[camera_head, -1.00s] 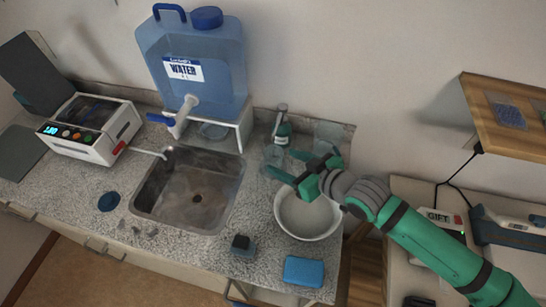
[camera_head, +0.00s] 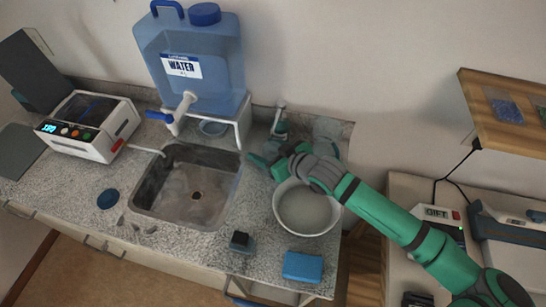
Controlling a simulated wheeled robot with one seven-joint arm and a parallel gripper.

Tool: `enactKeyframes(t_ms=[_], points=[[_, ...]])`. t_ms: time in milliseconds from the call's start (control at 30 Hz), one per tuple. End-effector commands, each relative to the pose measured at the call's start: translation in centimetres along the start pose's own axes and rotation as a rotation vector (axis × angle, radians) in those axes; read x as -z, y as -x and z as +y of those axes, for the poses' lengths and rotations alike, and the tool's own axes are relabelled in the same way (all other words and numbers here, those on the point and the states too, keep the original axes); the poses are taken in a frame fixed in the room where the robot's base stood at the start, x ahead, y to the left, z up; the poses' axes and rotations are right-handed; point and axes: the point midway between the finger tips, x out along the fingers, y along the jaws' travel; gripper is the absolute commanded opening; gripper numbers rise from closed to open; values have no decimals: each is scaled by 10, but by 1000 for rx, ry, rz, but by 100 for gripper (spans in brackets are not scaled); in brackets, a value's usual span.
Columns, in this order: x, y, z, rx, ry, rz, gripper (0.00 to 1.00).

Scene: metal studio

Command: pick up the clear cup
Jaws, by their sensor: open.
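My gripper (camera_head: 262,158) is open at the back of the counter, right of the sink, pointing left with its fingers low near the counter. In the earlier frame a clear cup stood at this spot. Now my fingers and wrist hide most or all of it, and I cannot tell whether it sits between the fingers. Another clear, see-through vessel (camera_head: 327,129) stands at the back right corner of the counter, behind my wrist and apart from my fingers.
A green bottle (camera_head: 281,128) stands just behind my gripper. A white bowl (camera_head: 307,211) sits below my wrist. The sink (camera_head: 190,190) and water tank (camera_head: 190,65) are to the left. A blue sponge (camera_head: 303,267) and a dark-topped small item (camera_head: 240,241) lie in front.

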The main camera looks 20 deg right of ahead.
Motion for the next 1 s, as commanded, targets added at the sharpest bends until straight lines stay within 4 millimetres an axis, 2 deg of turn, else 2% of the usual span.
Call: enactKeyframes(t_ms=[233,267,300,400,1000], points=[[0,-2,2,-3,-2,0,56],[-1,-1,2,-3,-2,0,54],[-1,-1,2,-4,-2,0,44],[-1,-1,2,-4,-3,0,24],[7,3,2,-4,-2,2,24]])
